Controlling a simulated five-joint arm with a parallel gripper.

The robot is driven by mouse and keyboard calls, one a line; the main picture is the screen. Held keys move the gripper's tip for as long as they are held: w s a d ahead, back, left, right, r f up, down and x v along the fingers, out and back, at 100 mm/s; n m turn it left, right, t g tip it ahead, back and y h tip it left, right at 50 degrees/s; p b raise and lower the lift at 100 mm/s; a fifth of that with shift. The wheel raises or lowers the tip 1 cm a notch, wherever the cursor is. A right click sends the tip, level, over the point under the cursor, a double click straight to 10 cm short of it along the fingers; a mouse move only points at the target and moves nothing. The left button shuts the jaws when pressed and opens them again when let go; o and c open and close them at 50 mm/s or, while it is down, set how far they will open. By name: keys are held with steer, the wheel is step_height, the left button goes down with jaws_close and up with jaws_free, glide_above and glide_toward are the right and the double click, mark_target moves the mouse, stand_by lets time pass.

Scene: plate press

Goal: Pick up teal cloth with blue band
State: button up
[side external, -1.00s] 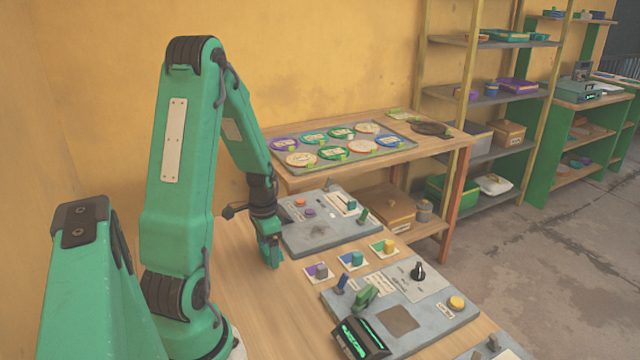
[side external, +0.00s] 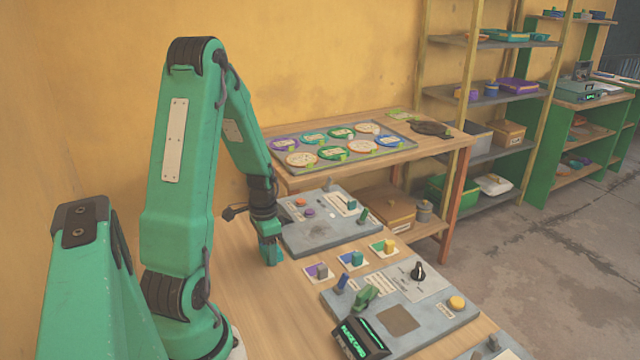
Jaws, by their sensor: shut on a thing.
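My gripper (side external: 269,254) points down over the wooden table, left of a row of small cards. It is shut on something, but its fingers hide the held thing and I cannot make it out. I cannot pick out a teal cloth with a blue band for certain. A small teal piece (side external: 357,258) stands on a blue-and-white card in the middle of the row, apart from my gripper. A grey piece (side external: 321,271) on a purple card and a yellow piece (side external: 389,246) on a green card flank it.
A grey panel (side external: 318,236) with knobs lies just right of my gripper. A larger grey panel (side external: 440,318) with a black dial and a lit display box (side external: 360,338) are nearer the camera. A tray of round discs (side external: 398,150) is behind. Bare tabletop (side external: 240,272) lies left.

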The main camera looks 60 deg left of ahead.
steer(key=shift+r, duration=0.1)
steer(key=shift+r, duration=0.7)
step_height(320, 180, up, 3)
steer(key=shift+d+f, duration=0.1)
steer(key=w+d+r, duration=0.1)
steer(key=d+r, duration=0.1)
steer(key=d, duration=0.1)
steer(key=w+d+r, duration=0.1)
steer(key=d+r, duration=0.1)
steer(key=d, duration=0.2)
steer(key=w+d+r, duration=0.1)
steer(key=d+r, duration=0.1)
steer(key=d, duration=0.2)
steer(key=shift+w+r, duration=0.2)
steer(key=shift+r, duration=0.1)
steer(key=o, duration=0.4)
steer(key=c, duration=0.3)
steer(key=shift+w+a+f+n, duration=0.1)
steer(key=shift+w+a+n, duration=1.4)
steer(key=shift+w, duration=0.4)
steer(key=shift+w+a+f+n, duration=0.15)
steer(key=shift+w+a+n, duration=1.4)
steer(key=shift+w, duration=0.3)
steer(key=shift+w+a+f+n, duration=0.1)
steer(key=shift+w+a+n, duration=1.4)
steer(key=shift+w, duration=0.4)
steer(key=shift+c, duration=0.2)
